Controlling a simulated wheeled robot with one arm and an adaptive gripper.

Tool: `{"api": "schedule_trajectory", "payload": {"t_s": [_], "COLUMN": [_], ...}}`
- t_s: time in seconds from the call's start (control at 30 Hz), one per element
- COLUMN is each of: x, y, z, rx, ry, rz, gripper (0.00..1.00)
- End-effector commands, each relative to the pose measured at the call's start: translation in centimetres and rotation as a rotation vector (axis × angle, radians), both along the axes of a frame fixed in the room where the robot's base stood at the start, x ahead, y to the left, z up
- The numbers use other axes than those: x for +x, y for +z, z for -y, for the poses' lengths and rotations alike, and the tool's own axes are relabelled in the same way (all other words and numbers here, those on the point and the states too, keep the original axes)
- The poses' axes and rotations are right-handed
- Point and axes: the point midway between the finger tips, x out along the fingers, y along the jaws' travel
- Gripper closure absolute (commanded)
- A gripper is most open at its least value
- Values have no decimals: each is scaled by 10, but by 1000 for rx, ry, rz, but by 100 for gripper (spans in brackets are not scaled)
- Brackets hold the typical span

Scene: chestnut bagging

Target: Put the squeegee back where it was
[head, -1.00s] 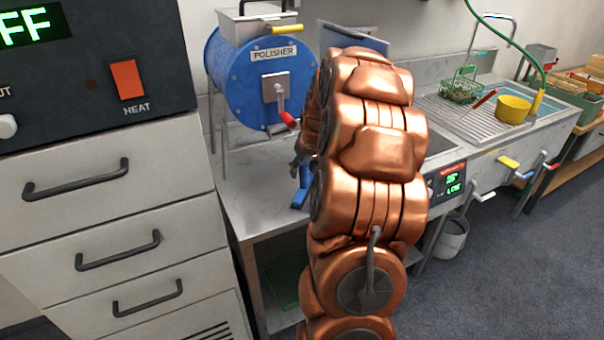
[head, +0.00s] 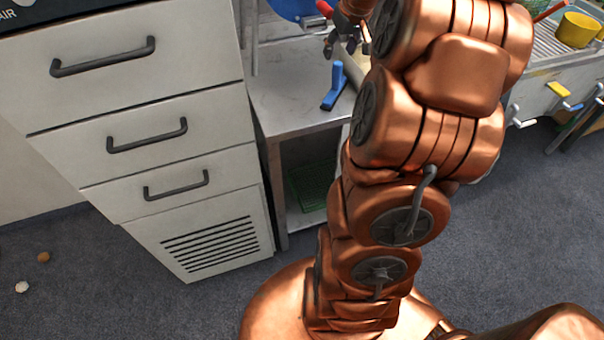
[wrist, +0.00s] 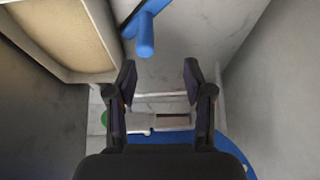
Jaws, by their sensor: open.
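The blue squeegee (head: 335,86) lies on the steel table (head: 285,95) near its front, beside a pale box-like thing partly hidden by my arm. In the wrist view the squeegee (wrist: 145,35) shows at the top, its handle toward me and its crossbar cut off by the frame edge. My gripper (head: 346,45) is above and behind the squeegee in the head view. In the wrist view my gripper (wrist: 160,72) has its fingers apart with nothing between them. The squeegee is beyond the fingertips, apart from them.
A drawer cabinet (head: 150,120) stands left of the table. A tan-topped tray or box (wrist: 65,35) is at upper left in the wrist view. The blue polisher drum (head: 290,8) is at the back. A green rack (head: 312,187) sits on the lower shelf. Two small round things lie on the floor.

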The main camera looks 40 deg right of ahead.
Motion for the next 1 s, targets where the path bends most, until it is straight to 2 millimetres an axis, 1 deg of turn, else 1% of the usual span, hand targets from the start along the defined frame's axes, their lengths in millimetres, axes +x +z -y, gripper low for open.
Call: {"api": "schedule_trajectory", "payload": {"t_s": [0.03, 0.07, 0.13, 0.17, 0.2, 0.27, 0.3, 0.37, 0.4, 0.47, 0.5, 0.57, 0.6, 0.67, 0.7, 0.8, 0.9, 1.0], "x": [1, 0, -4, -8, -14, -26, -35, -51, -65, -85, -99, -122, -137, -162, -177, -214, -239, -255], "y": [-1, -1, -1, -4, -6, -8, -12, -14, -19, -23, -26, -32, -35, -42, -45, -54, -61, -65], "z": [-23, -38, -78, -96, -120, -153, -175, -204, -223, -247, -262, -282, -294, -309, -318, -331, -338, -343], "rx": [12, 20, 40, 50, 62, 73, 83, 91, 99, 103, 106, 106, 104, 102, 99, 91, 81, 76], "ry": [27, 41, 79, 95, 118, 148, 166, 192, 209, 231, 244, 261, 272, 287, 294, 306, 312, 314], "rz": [-15, -26, -54, -72, -95, -127, -154, -187, -216, -253, -279, -318, -342, -383, -405, -462, -498, -522], "gripper": [48, 48, 48, 48, 48, 48, 48, 48, 48, 48, 48, 48, 48, 48, 48, 48, 48, 48]}}
